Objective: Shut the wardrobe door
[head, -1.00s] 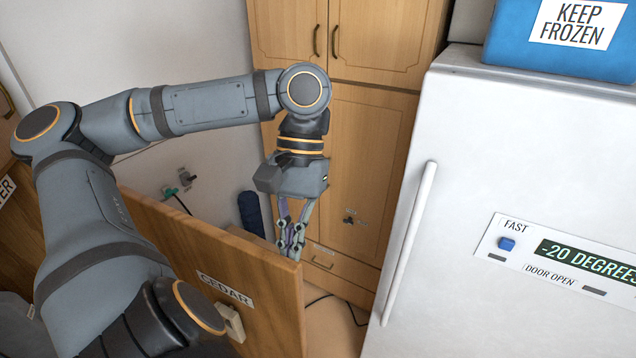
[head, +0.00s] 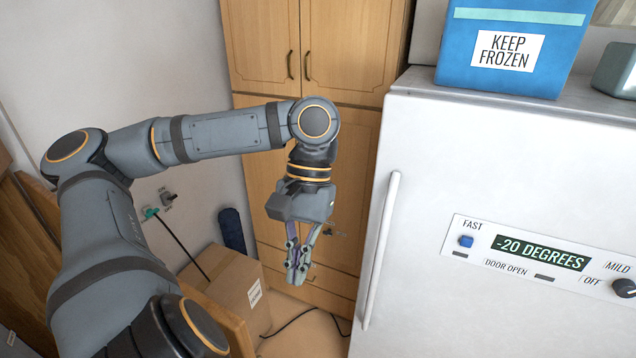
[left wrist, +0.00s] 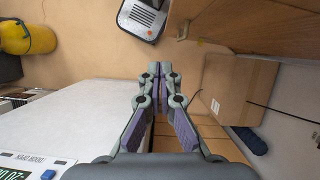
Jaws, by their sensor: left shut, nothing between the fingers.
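The wardrobe door (head: 232,325) is a brown wooden panel at the lower left of the head view, mostly hidden behind my left arm. Brown wood of what looks like the wardrobe (head: 30,255) shows at the left edge. In the left wrist view, a wooden panel that looks like the door (left wrist: 250,25) fills the upper right. My left gripper (head: 297,272) points down, shut and empty, to the right of the door and apart from it in the head view. Its closed fingers also show in the left wrist view (left wrist: 158,75). My right gripper is not in view.
A white freezer (head: 440,170) with a vertical handle stands right of my gripper. A cardboard box (head: 228,287) with a cable stands on the floor behind the door. Tall wooden cupboards (head: 345,45) stand at the back. A grey-and-black device (left wrist: 142,17) is on the floor.

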